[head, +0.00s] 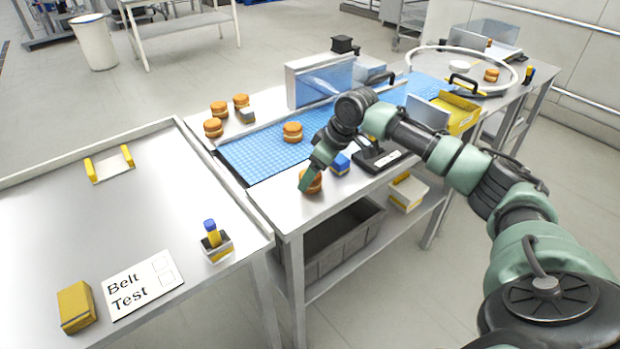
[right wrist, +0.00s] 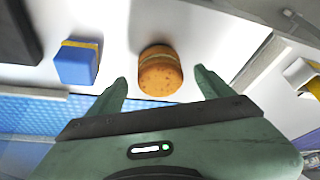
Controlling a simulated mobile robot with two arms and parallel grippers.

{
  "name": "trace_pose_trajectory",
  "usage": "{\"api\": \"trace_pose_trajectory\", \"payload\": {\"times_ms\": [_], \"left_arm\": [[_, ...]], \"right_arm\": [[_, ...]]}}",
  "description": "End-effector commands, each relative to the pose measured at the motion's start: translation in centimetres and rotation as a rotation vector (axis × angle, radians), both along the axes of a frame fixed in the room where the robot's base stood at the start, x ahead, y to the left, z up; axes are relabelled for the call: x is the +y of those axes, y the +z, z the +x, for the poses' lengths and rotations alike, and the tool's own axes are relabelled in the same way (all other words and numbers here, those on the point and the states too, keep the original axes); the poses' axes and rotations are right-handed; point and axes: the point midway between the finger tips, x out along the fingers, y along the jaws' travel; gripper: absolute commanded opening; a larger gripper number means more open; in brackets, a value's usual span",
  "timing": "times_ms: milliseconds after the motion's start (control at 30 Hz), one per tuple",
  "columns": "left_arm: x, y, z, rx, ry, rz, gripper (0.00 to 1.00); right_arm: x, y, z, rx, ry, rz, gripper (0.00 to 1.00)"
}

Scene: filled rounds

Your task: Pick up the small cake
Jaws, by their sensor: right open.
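A small orange-brown cake with a pale middle layer (head: 315,184) sits at the near edge of the metal table (head: 285,205). My right gripper (head: 306,184) is down at this cake and partly hides it in the head view. In the right wrist view the cake (right wrist: 160,74) lies between and just beyond the two green fingertips of my open right gripper (right wrist: 161,82). A gap shows on both sides, and the fingers do not appear to touch it. My left gripper is not in view.
A blue block (head: 340,163) lies close to the cake, also in the right wrist view (right wrist: 77,63). Another cake (head: 292,132) is on the blue belt (head: 255,155). A black stand (head: 375,155) is right of the block. The left table (head: 120,215) is mostly clear.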

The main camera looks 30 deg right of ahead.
Motion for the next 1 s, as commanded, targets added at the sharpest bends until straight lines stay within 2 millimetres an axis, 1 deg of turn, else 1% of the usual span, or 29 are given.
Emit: {"api": "trace_pose_trajectory", "payload": {"times_ms": [33, 100, 200, 433, 467, 500, 567, 600, 1000], "left_arm": [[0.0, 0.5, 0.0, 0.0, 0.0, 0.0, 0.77], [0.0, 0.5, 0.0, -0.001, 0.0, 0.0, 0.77], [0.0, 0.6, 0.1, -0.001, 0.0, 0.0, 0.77], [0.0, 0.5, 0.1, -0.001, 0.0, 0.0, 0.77], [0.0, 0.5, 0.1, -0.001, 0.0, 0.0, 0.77], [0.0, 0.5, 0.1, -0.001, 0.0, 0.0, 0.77], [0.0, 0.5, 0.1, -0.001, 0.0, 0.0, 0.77], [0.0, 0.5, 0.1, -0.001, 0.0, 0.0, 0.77], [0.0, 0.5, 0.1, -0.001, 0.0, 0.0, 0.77]], "right_arm": [[0.2, -0.6, 0.3, 0.003, 0.0, 0.002, 0.81], [0.4, -1.5, 0.6, 0.001, 0.0, 0.003, 0.81], [0.5, -2.2, 0.9, -0.001, 0.001, 0.001, 0.81], [0.5, -2.4, 1.0, -0.001, 0.001, 0.0, 0.81], [0.5, -2.4, 1.0, -0.001, 0.001, 0.0, 0.76], [0.5, -2.4, 1.0, -0.001, 0.001, 0.0, 0.65], [0.5, -2.4, 1.0, -0.001, 0.001, 0.0, 0.48], [0.5, -2.4, 1.0, -0.001, 0.001, 0.0, 0.38], [0.5, -2.1, 1.0, -0.002, 0.001, 0.001, 0.38]]}}
